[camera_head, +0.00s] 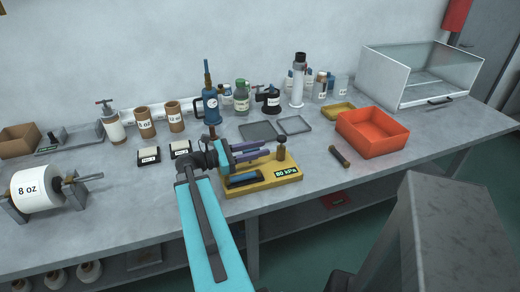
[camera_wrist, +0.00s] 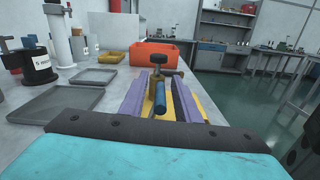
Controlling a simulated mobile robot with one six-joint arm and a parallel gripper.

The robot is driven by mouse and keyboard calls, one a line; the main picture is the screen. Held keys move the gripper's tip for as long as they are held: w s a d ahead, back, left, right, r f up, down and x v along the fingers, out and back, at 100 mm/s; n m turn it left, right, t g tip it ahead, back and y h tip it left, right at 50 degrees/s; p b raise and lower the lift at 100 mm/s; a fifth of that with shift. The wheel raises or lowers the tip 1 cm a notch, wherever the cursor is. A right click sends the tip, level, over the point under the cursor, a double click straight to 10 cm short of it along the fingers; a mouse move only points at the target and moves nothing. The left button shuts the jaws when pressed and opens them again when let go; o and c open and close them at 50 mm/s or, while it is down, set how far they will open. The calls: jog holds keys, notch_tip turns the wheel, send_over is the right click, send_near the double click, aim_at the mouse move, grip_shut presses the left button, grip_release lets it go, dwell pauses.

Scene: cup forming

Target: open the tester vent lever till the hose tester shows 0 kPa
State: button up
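The hose tester (camera_head: 290,160) is a yellow base on the bench, and its display (camera_head: 286,172) reads 80 kPa. A dark blue cylinder (camera_head: 243,179) lies along its front left. My gripper (camera_head: 266,151) reaches over the tester from the left, with its purple fingers apart. In the wrist view, a blue lever-like rod (camera_wrist: 161,98) lies between the fingers (camera_wrist: 163,80), with visible gaps on both sides. A brass post (camera_wrist: 157,77) with a dark knob stands at the rod's far end. My wrist hides part of the tester's left side.
An orange bin (camera_head: 372,133) stands right of the tester, with a dark cylinder (camera_head: 339,155) lying before it. Grey trays (camera_head: 258,131), a blue pump-like device (camera_head: 210,104) and bottles stand behind. A labelled roll (camera_head: 38,188) is at the left. Bare bench lies at the right.

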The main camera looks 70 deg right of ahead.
jog(key=b+v, duration=0.2)
jog(key=v, duration=1.1)
